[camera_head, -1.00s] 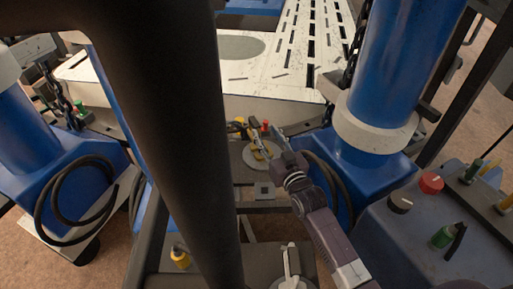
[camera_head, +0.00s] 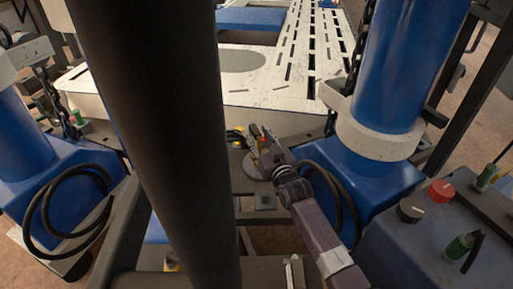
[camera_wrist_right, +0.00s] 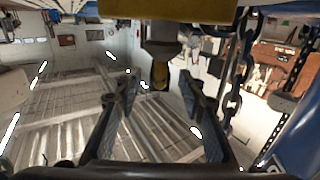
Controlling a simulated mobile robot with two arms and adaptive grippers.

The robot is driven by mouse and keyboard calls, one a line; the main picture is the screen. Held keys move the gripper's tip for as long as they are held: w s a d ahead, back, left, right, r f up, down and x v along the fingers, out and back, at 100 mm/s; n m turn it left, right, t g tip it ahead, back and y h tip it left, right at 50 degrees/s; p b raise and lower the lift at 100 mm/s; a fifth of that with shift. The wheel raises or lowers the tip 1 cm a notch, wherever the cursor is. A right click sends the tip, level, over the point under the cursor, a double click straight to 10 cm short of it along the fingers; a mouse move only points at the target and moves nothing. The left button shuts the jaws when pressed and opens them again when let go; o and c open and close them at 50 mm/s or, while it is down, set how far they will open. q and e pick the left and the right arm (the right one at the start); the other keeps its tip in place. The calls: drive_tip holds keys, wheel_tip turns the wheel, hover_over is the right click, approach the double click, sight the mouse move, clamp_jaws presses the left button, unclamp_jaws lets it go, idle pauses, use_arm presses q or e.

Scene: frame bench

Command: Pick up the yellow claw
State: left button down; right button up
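My right gripper (camera_head: 262,142) reaches over the dark bench shelf behind the frame. In the right wrist view my right gripper (camera_wrist_right: 150,84) is open, one finger on each side. A dark grey fitting with a yellow tip (camera_wrist_right: 160,76) hangs between the fingers, seemingly untouched. A wide yellow bar (camera_wrist_right: 170,9) crosses the top of that view. In the head view, small yellow parts (camera_head: 237,133) show just left of the gripper. I cannot tell which yellow part is the claw; the gripper partly hides this spot. My left gripper is not in view.
A blue post (camera_head: 385,75) with a white collar stands close right of my right arm. A chain (camera_wrist_right: 233,85) hangs right of the fingers. A control box (camera_head: 400,255) with knobs is at lower right. A white slotted bench (camera_head: 250,92) lies behind.

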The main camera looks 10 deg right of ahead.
drive_tip(key=shift+w, duration=0.1)
clamp_jaws()
idle(0.3)
drive_tip(key=shift+r, duration=0.25)
